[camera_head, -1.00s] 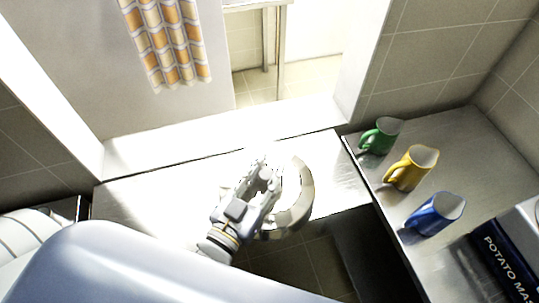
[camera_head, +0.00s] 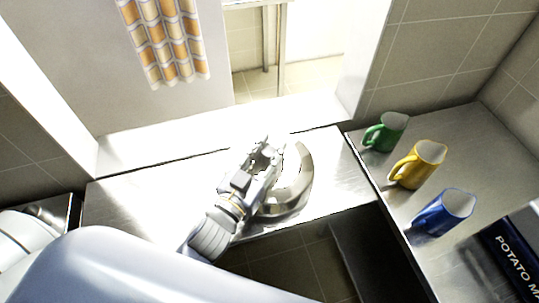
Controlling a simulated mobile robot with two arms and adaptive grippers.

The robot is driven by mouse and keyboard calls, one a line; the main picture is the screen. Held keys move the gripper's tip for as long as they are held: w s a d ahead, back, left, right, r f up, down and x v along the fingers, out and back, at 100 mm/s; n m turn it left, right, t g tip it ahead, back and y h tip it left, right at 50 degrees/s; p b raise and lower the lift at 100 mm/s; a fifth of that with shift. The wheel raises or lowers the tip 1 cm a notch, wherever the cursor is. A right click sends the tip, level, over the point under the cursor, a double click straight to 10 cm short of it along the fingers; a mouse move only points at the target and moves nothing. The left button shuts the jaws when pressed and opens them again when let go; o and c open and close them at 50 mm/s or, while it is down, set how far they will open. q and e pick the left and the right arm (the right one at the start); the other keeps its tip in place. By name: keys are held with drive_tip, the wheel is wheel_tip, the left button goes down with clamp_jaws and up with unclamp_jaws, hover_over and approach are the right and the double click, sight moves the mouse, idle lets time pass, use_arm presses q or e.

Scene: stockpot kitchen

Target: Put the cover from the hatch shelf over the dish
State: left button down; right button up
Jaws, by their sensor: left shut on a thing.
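The cover (camera_head: 301,182) is a round, shiny metal piece at the front edge of the bright hatch shelf (camera_head: 135,203). Its curved right side shows; glare and my gripper hide much of the rest. My left gripper (camera_head: 268,150) is over the cover's left part and shut on it. I cannot tell whether the cover is touching the shelf or just above it. My right gripper is not in view. No dish can be made out in this view.
A green mug (camera_head: 390,133), a yellow mug (camera_head: 425,165) and a blue mug (camera_head: 447,212) stand on the steel counter (camera_head: 480,147) at right. A dark box (camera_head: 507,250) with "POTATO" lettering is at the lower right. An orange checked cloth (camera_head: 165,40) hangs upper left.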

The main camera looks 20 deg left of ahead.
use_arm(q)
drive_tip(key=shift+r, duration=0.15)
drive_tip(key=shift+f, duration=0.65)
drive_tip(key=c, duration=1.2)
unclamp_jaws()
